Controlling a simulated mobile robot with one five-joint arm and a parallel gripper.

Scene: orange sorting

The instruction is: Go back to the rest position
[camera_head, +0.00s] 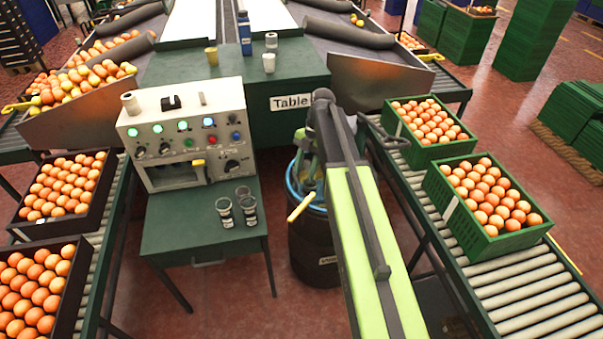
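My arm, lime green and dark grey, reaches up from the bottom right of the head view and bends down at its far end. My gripper (308,165) seems to be at that far end, over the blue-rimmed dark barrel (312,250). It is small and partly hidden by the arm, so I cannot tell whether it is open or shut. I see no orange clearly held there. Green crates of oranges (488,196) and (427,121) stand on the right roller conveyor.
Dark crates of oranges (65,188) line the left conveyor. The right conveyor's near rollers (535,300) are bare. Green crates are stacked at far right (575,120).

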